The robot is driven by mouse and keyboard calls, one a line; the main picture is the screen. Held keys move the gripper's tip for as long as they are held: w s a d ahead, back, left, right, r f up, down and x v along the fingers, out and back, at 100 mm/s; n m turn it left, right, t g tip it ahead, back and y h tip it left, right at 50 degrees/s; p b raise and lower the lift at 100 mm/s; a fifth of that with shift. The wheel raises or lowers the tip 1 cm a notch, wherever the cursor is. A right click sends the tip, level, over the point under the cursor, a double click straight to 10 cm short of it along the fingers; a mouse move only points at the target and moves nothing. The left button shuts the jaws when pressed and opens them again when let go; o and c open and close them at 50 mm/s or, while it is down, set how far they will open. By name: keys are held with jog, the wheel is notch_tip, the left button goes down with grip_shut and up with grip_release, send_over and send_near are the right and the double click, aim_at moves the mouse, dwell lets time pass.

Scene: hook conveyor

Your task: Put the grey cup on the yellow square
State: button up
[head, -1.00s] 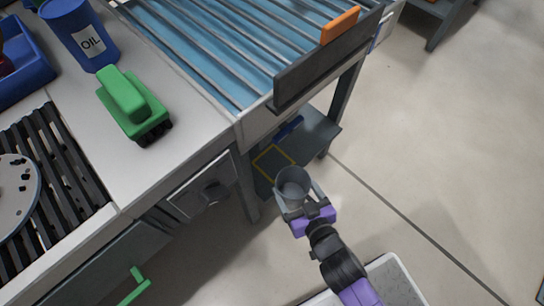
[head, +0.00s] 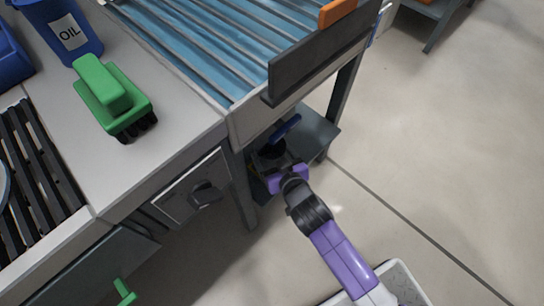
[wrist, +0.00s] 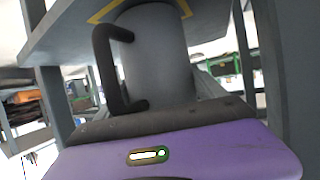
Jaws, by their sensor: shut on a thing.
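The grey cup (wrist: 160,55) fills the middle of the wrist view, with its dark handle (wrist: 115,70) on the left. My gripper (head: 280,168) is shut on the cup, under the conveyor at the lower shelf. The yellow square (wrist: 103,11) shows as a yellow outline on the shelf, around the cup's far end in the wrist view. I cannot tell whether the cup touches the shelf. In the head view the cup is in shadow and mostly hidden by my gripper.
The lower shelf (head: 318,138) sits between the conveyor legs, with a blue-handled thing (head: 285,130) behind my gripper. The conveyor (head: 200,50) overhangs it. The floor to the right is clear.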

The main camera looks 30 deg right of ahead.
jog(key=shift+f, duration=0.4)
jog(key=shift+f, duration=0.15)
jog(key=o, duration=1.6)
jog(key=shift+c, duration=0.2)
jog(key=shift+r, duration=0.25)
jog(key=d+p+v, duration=0.1)
jog(key=p+v, duration=0.2)
jog(key=v, duration=0.9)
jog(key=shift+a, duration=0.45)
